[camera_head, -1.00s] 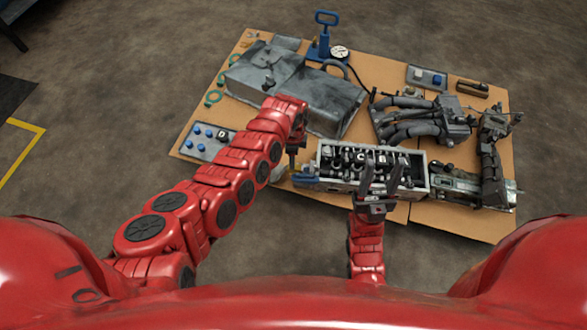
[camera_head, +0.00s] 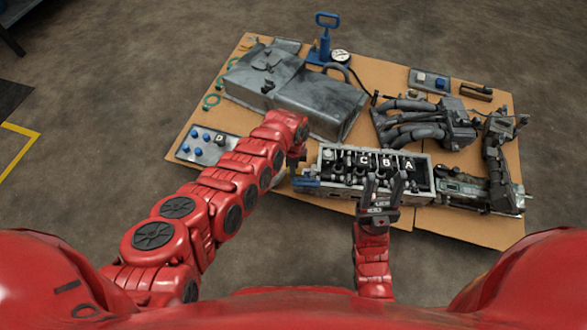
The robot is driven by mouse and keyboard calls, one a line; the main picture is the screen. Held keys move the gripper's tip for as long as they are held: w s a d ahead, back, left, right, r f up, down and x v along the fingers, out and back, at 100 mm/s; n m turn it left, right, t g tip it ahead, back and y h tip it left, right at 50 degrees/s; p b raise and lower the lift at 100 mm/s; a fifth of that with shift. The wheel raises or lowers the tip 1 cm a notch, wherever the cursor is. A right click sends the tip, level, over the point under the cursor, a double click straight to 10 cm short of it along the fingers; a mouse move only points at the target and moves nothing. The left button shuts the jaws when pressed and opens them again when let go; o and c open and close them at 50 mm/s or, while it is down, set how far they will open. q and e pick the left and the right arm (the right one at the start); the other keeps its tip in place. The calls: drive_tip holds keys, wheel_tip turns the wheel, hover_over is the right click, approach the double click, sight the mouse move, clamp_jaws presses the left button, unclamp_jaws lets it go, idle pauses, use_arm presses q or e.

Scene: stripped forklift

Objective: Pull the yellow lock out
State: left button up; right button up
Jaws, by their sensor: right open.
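I cannot make out a yellow lock with certainty; a small yellowish piece (camera_head: 246,47) lies at the board's far left corner. The grey engine block (camera_head: 331,185) lies near the front edge of the board, with dark parts marked C, B and A inside it. My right gripper (camera_head: 384,183) is open, its two fingers pointing up in the picture over the block's near side. My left gripper (camera_head: 296,161) is at the block's left end, by a blue part (camera_head: 307,182). Its fingers are small and mostly hidden by the wrist, so its opening does not show.
A brown board (camera_head: 365,80) carries the parts. A grey tank (camera_head: 325,103) lies behind my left wrist. A panel with blue knobs (camera_head: 205,145) is at left, a pipe manifold (camera_head: 430,125) at right. A blue pump (camera_head: 326,38) stands at the back.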

use_arm(q)
clamp_jaws()
drive_tip(key=shift+a, duration=0.1)
idle(0.9)
drive_tip(key=shift+w+a+r+p, duration=0.1)
drive_tip(key=shift+a+r+p, duration=0.05)
drive_tip(key=shift+a+p, duration=0.25)
drive_tip(key=shift+a, duration=0.35)
drive_tip(key=shift+a+f, duration=0.15)
drive_tip(key=shift+f, duration=0.05)
drive_tip(key=o, duration=0.8)
unclamp_jaws()
drive_tip(key=shift+r, duration=0.1)
